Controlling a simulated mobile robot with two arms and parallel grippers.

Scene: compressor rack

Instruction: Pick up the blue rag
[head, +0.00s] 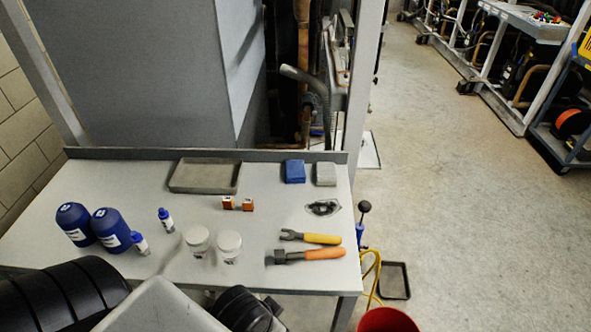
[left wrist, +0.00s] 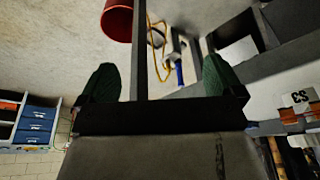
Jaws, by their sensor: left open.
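The blue rag (head: 295,171) lies folded on the back right part of the grey workbench (head: 130,180), beside a folded grey rag (head: 325,174). My left gripper (left wrist: 158,82) shows in the left wrist view with its two dark green fingers wide apart and no object held between them. The blue rag is not seen in the left wrist view. In the head view my dark arm parts are at the bottom left, in front of the bench, well away from the rag. My right gripper is not in view.
On the bench are a shallow tray (head: 205,176), blue bottles (head: 110,229), white jars (head: 228,246), small orange boxes (head: 238,203), and orange-handled (head: 322,254) and yellow-handled (head: 320,239) tools. A red bucket (head: 387,320) stands on the floor at right. Open floor lies right of the bench.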

